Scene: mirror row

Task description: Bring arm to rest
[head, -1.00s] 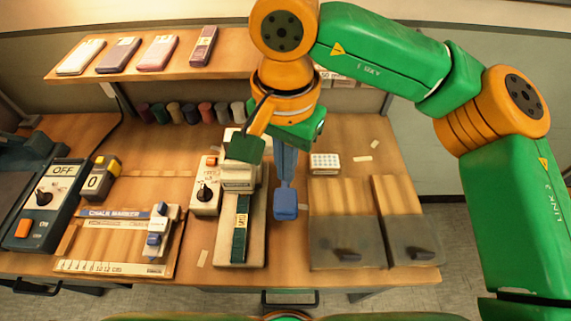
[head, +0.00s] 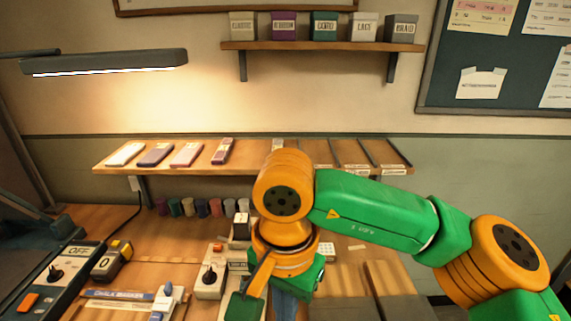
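My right arm (head: 375,212), green and orange, comes in from the right and reaches across to the middle of the head view. Its wrist hangs down over the workbench. The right gripper (head: 287,306) shows only as a bit of blue at the bottom edge; its fingertips are cut off, so I cannot tell whether it is open or shut. No object shows in it. My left arm and gripper are out of view.
The workbench (head: 172,246) holds a dark OFF box (head: 62,270), a yellow-black counter (head: 111,262), a white dial box (head: 210,278) and several small cylinders. A shelf (head: 120,167) with several slim phone-like items runs behind the arm. A lamp (head: 105,63) hangs at upper left.

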